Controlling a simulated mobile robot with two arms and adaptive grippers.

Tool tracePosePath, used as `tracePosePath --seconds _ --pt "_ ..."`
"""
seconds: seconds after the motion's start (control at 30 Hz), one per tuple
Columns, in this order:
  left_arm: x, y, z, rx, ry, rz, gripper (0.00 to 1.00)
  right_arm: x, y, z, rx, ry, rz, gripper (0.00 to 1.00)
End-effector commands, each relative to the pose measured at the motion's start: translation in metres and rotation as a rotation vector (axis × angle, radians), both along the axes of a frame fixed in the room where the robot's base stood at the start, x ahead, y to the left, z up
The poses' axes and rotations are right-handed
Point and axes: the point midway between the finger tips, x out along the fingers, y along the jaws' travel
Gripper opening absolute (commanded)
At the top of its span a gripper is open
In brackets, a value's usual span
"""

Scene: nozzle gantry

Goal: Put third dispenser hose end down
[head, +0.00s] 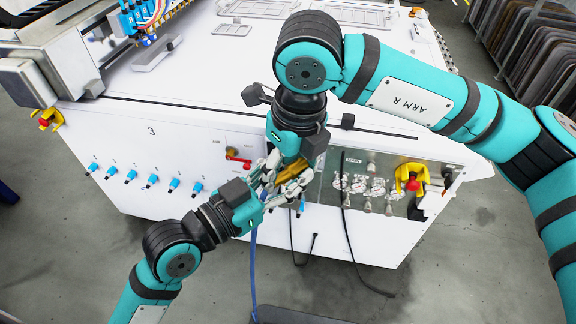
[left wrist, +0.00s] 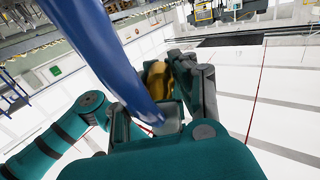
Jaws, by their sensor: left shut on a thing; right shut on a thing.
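A blue hose (head: 253,262) hangs from my left gripper (head: 268,190) towards the floor. In the left wrist view the hose (left wrist: 108,50) runs large across the picture down to the fingers of my left gripper (left wrist: 178,105), which is shut on it. The hose end is hidden among the fingers. My right gripper (head: 290,178) reaches down from above, close against the left one in front of the white machine's front panel. A yellow part (left wrist: 157,78) shows between the fingers in the left wrist view.
The white machine (head: 140,215) carries a row of blue fittings (head: 131,176) on its front. A red-handled valve (head: 238,157) sits beside my grippers. Gauges (head: 365,185), a red stop button (head: 412,184) and black cables (head: 347,235) are to the right. Grey floor in front is mostly clear.

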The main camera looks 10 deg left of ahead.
Motion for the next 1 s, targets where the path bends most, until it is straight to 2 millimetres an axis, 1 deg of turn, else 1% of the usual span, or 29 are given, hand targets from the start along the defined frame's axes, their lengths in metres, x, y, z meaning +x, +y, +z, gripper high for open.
tracePosePath --seconds 0.03,0.2,0.23,0.5,0.67,0.87,0.9,1.0 --pt "0.000 0.000 0.000 -0.001 -0.001 0.000 0.31 -0.004 0.003 0.000 0.005 0.007 0.011 0.30" --pt "0.000 0.000 0.000 0.000 0.000 0.000 0.53 -0.004 0.003 0.000 0.005 0.006 0.011 0.29" --pt "0.000 0.000 0.000 0.000 0.000 0.000 0.54 -0.004 0.003 0.000 0.005 0.006 0.010 0.29" --pt "0.000 0.000 -0.001 -0.001 0.001 0.003 0.54 -0.003 0.002 0.000 0.004 0.005 0.008 0.29" --pt "-0.003 0.008 -0.008 -0.006 0.005 0.046 0.54 -0.002 0.002 0.000 0.003 0.004 0.007 0.29" --pt "-0.011 0.034 -0.029 -0.007 0.010 0.185 0.54 -0.002 0.002 0.000 0.003 0.004 0.007 0.30" --pt "-0.012 0.040 -0.034 -0.007 0.010 0.220 0.54 -0.002 0.001 0.000 0.003 0.003 0.007 0.24" --pt "-0.018 0.056 -0.046 -0.008 0.010 0.306 0.54 -0.002 0.001 0.000 0.003 0.003 0.007 0.24"
